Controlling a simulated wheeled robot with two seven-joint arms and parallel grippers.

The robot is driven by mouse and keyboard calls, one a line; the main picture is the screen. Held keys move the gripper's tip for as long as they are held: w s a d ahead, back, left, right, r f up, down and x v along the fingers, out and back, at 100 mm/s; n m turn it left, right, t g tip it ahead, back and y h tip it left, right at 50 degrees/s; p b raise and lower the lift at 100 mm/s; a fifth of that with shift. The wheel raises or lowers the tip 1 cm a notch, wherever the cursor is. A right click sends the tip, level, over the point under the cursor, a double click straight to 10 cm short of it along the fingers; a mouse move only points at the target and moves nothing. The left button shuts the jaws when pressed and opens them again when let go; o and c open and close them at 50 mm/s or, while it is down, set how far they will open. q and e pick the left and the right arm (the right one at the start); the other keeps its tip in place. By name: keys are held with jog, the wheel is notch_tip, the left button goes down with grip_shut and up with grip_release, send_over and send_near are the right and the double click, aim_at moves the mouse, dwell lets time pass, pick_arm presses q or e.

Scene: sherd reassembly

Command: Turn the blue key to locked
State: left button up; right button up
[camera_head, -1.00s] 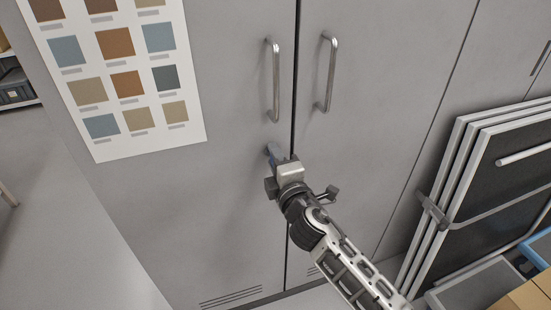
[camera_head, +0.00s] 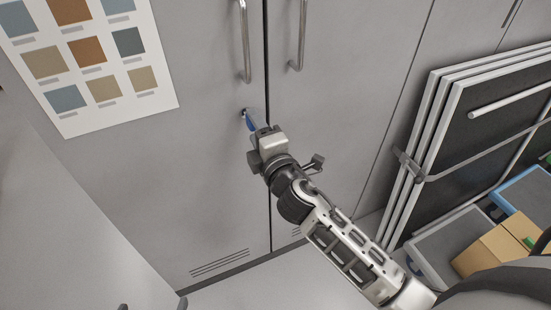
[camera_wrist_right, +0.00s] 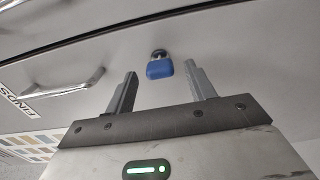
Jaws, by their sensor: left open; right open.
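The blue key (camera_head: 250,122) sits in a round lock on the left door of the grey cabinet (camera_head: 200,180), below the left handle. My right gripper (camera_head: 261,136) is at the key and partly hides it in the head view. In the right wrist view the blue key (camera_wrist_right: 160,68) shows between the two spread fingers of my right gripper (camera_wrist_right: 161,76), with gaps on both sides. The fingers do not visibly touch it. Two dark tips of my left gripper (camera_head: 152,305) just show at the bottom edge of the head view, apart and away from the cabinet.
Two vertical bar handles (camera_head: 245,45) stand out above the lock. A colour sample chart (camera_head: 150,103) is on the door at left. Strapped framed panels (camera_head: 455,120) lean at right, with a cardboard box (camera_head: 492,250) on the floor. The floor at lower left is clear.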

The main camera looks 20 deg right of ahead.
jog(key=s+b, duration=0.2)
jog(key=s, duration=1)
jog(key=shift+s+d, duration=0.25)
jog(key=shift+s, duration=0.1)
jog(key=s+a+f+m+g+y, duration=0.1)
jog(key=s+f+m+g, duration=0.2)
jog(key=f+m, duration=0.5)
jog(key=s+a+f+m+g+y, duration=0.1)
jog(key=s+f+m+g, duration=0.3)
jog(key=s+f+m, duration=0.2)
notch_tip(320, 180, down, 3)
jog(key=shift+a+r+m+y, duration=0.15)
jog(key=shift+m+y, duration=0.15)
jog(key=shift+m, duration=0.9)
jog(key=shift+s, duration=0.1)
